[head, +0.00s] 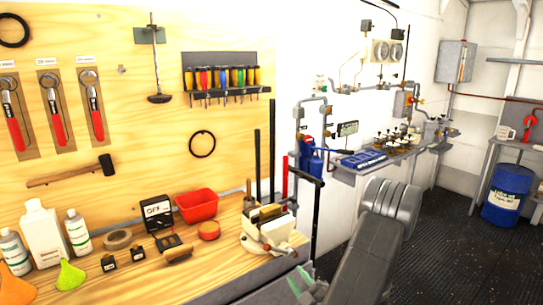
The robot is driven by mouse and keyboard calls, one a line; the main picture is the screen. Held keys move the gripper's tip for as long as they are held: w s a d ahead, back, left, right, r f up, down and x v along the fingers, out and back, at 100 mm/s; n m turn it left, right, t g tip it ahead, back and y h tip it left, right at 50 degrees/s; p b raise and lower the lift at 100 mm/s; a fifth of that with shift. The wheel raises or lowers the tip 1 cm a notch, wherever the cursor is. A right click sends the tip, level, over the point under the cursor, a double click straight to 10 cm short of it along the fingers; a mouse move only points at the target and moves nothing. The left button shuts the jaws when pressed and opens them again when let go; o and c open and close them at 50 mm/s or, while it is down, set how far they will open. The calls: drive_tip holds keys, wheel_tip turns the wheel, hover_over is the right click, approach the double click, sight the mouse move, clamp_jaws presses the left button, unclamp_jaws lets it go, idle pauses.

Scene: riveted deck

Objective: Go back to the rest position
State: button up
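My dark grey arm (372,258) rises from the bottom edge, right of the workbench (222,282), to a rounded, ribbed grey joint (392,203). A small pale green and grey part (307,287) shows at the bottom edge, left of the arm. It may belong to my gripper, but it is cut off and I cannot make out two fingers. Whether the gripper is open, shut or holding something is not shown.
The bench holds a red bin (196,205), a vise-like clamp (268,235), white bottles (44,232) and small tools. Behind my arm a wall shelf (380,163) carries valves and fittings. A blue drum (508,195) stands at right; black floor (450,245) between is clear.

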sight(277, 250)
drive_tip(key=p+x, duration=0.3)
drive_tip(key=x, duration=0.9)
drive_tip(key=shift+w+a+r, duration=0.1)
drive_tip(key=shift+w+a, duration=0.15)
drive_tip(key=shift+a, duration=0.1)
drive_tip(key=shift+s+a+f+n+b, duration=0.1)
drive_tip(key=shift+f+n+b, duration=0.3)
drive_tip(key=shift+f+b, duration=0.2)
drive_tip(key=shift+s+a+f+n+y+b, duration=0.1)
drive_tip(key=shift+s+f+n+y+b, duration=0.1)
drive_tip(key=shift+n+y+b, duration=0.45)
drive_tip(key=shift+r+h, duration=0.1)
drive_tip(key=shift+h, duration=0.15)
drive_tip(key=shift+s+a, duration=0.1)
